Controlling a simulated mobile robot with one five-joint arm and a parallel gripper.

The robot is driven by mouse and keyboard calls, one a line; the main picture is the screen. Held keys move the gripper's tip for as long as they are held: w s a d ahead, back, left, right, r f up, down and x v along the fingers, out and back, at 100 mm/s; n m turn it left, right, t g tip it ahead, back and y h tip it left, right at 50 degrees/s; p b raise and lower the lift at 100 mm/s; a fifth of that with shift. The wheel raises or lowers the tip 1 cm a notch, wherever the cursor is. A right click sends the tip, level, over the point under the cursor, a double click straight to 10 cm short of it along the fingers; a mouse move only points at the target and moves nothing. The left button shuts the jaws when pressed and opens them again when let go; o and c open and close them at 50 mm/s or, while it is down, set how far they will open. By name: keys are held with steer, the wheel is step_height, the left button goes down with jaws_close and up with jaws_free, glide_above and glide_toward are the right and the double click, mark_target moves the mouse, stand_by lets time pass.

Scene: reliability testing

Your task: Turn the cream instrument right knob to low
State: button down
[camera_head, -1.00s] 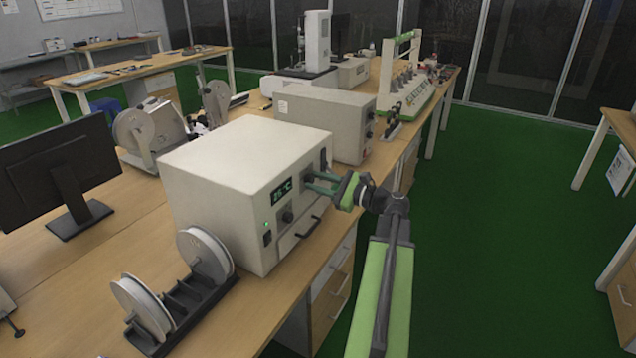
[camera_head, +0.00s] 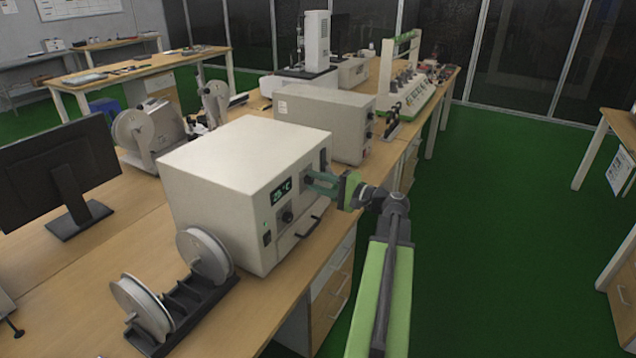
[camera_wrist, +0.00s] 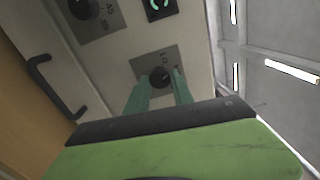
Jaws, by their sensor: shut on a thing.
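The cream instrument (camera_head: 235,170) is a large box on the bench, with a lit green display (camera_head: 281,190) on its front. Its right knob (camera_wrist: 160,77) is round and black on a grey plate with small markings, seen in the wrist view. My gripper (camera_head: 310,182) reaches the front panel from the right, its two green fingers shut on this knob, one on each side. The fingers hide the knob in the head view. The other knob (camera_head: 287,217) sits lower on the front and also shows in the wrist view (camera_wrist: 80,8). I cannot read the right knob's setting clearly.
A dark handle (camera_head: 308,228) sticks out low on the front, below my gripper. A grey box instrument (camera_head: 325,120) stands behind. A double reel holder (camera_head: 180,305) stands in front at left. The green floor right of the bench is free.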

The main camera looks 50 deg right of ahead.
steer(key=n, duration=0.3)
steer(key=shift+n, duration=2.3)
steer(key=c, duration=1.1)
jaws_free()
steer(key=shift+s, duration=0.1)
steer(key=v, duration=1.7)
